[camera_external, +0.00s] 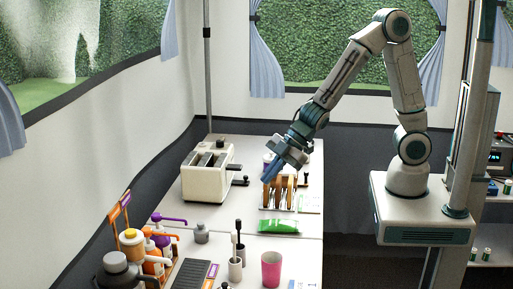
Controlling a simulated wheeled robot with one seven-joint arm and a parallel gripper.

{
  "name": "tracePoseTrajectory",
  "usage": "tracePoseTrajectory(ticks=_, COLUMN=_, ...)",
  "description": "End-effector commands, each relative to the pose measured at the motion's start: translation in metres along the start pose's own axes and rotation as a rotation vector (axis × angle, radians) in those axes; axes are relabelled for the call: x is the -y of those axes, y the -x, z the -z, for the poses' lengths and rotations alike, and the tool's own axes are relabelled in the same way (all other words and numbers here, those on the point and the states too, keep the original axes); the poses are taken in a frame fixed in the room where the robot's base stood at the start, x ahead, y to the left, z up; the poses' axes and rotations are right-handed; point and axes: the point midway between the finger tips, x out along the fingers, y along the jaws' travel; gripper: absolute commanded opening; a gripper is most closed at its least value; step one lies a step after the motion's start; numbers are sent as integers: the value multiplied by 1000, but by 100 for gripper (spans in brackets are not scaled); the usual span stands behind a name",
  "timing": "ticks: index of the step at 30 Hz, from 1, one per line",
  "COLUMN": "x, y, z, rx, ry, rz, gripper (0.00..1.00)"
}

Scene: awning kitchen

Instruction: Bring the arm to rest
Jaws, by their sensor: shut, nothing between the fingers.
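My arm (350,75) rises from its base at the right, bends at the top and reaches down to the left over the table. My gripper (270,171) is shut, with its blue fingers pointing down to the left. Its fingertips are just above or beside the left end of a rack with brown slices (281,190). I cannot tell whether they touch it. I see nothing held between the fingers.
A cream toaster (208,178) stands left of my gripper. Bottles (133,243) crowd the front left. The air above the table is open.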

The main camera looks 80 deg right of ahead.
Motion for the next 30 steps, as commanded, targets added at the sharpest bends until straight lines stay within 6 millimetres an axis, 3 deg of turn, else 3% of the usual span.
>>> tracePoseTrajectory(ticks=1, x=-21, y=31, z=0, rx=43, ry=-38, rz=-62, gripper=0)
tracePoseTrajectory(ticks=3, x=-42, y=63, z=-9, rx=106, ry=-102, rz=-133, gripper=0)
tracePoseTrajectory(ticks=9, x=-77, y=161, z=-38, rx=258, ry=-323, rz=-280, gripper=0)
tracePoseTrajectory(ticks=14, x=-78, y=238, z=-58, rx=341, ry=-527, rz=-331, gripper=0)
tracePoseTrajectory(ticks=18, x=-62, y=295, z=-71, rx=384, ry=-705, rz=-321, gripper=0)
tracePoseTrajectory(ticks=24, x=-33, y=343, z=-79, rx=402, ry=-882, rz=-256, gripper=0)
tracePoseTrajectory(ticks=30, x=-19, y=350, z=-86, rx=408, ry=-940, rz=-219, gripper=0)
